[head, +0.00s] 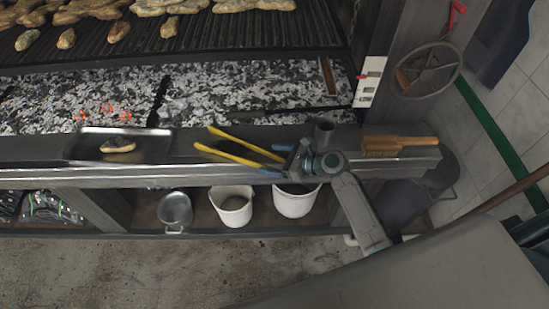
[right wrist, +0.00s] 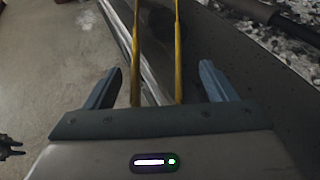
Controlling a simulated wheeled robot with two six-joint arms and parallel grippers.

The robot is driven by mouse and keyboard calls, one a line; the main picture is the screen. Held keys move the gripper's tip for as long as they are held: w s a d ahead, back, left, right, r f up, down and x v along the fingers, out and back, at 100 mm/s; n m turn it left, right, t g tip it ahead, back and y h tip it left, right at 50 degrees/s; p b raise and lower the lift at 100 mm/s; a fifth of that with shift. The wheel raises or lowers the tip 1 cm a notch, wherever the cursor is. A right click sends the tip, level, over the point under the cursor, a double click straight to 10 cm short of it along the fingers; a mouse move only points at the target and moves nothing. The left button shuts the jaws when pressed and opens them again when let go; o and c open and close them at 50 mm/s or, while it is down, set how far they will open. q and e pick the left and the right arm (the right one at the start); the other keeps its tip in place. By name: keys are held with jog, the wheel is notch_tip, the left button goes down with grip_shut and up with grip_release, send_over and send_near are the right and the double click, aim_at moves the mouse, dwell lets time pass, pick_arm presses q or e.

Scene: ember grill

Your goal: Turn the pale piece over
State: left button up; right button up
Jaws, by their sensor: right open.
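Several pieces of food lie on the dark grill grate (head: 200,38) at the top of the head view. Large ones (head: 255,4) are cut off by the top edge, and small ones (head: 66,38) lie nearer. I cannot tell for sure which is the pale piece. Yellow-armed tongs (head: 232,134) lie on the front ledge, their arms spread apart toward the left. My right gripper (head: 283,158) is at their right end. In the right wrist view my open right gripper (right wrist: 160,84) has both yellow arms (right wrist: 179,50) between its fingers, with gaps on both sides.
A metal tray (head: 83,146) with one small piece (head: 118,146) is on the ledge (head: 40,149) at left. Coals (head: 230,85) lie below the grate. White buckets (head: 231,207) stand beneath the ledge.

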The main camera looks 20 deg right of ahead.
jog(key=b+v, duration=0.2)
jog(key=v, duration=0.9)
jog(key=shift+a, duration=0.15)
dwell(0.6)
jog(key=shift+c, duration=1.1)
jog(key=x, duration=0.3)
jog(key=p+x, duration=0.1)
jog(key=x, duration=0.6)
jog(key=shift+s+a+f+p, duration=0.1)
jog(key=shift+a+f+p, duration=0.05)
jog(key=shift+f+p, duration=0.25)
jog(key=shift+w+a+f, duration=0.2)
jog(key=shift+w+a, duration=0.15)
